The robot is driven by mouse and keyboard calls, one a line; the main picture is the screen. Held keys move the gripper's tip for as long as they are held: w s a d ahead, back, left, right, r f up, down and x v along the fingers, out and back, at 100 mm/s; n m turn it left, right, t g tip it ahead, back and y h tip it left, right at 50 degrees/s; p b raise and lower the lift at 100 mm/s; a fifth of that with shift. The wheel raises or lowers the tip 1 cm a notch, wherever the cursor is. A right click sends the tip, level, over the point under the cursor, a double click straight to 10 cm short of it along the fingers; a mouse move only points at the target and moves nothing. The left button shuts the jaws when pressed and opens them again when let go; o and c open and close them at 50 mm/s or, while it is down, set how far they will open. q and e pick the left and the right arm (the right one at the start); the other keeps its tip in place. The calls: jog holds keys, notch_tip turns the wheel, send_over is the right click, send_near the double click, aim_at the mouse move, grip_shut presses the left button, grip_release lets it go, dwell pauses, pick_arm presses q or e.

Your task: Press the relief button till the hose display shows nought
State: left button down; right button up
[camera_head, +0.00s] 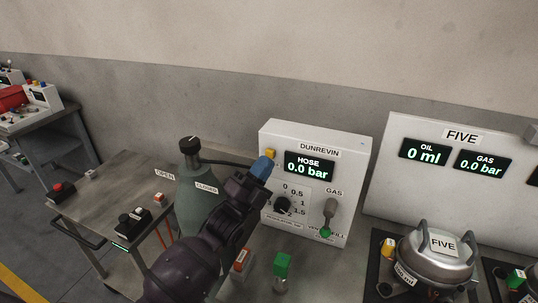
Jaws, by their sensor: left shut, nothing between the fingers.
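The white DUNREVIN panel (345,150) stands in the middle of the view. I cannot tell whether the tip touches the button or panel. My left arm hides the panel's lower left. My right gripper is not in view.
A grey-green gas cylinder (196,208) stands left of the panel. The panel has a black dial (283,205) and a gas lever (330,211). The FIVE board (377,188) and a lidded metal pot (435,258) are at right. A metal table (97,208) is at left.

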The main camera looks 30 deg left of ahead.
pick_arm(q)
jog(key=shift+w, duration=0.15)
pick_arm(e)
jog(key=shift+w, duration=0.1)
pick_arm(q)
jog(key=shift+w, duration=0.2)
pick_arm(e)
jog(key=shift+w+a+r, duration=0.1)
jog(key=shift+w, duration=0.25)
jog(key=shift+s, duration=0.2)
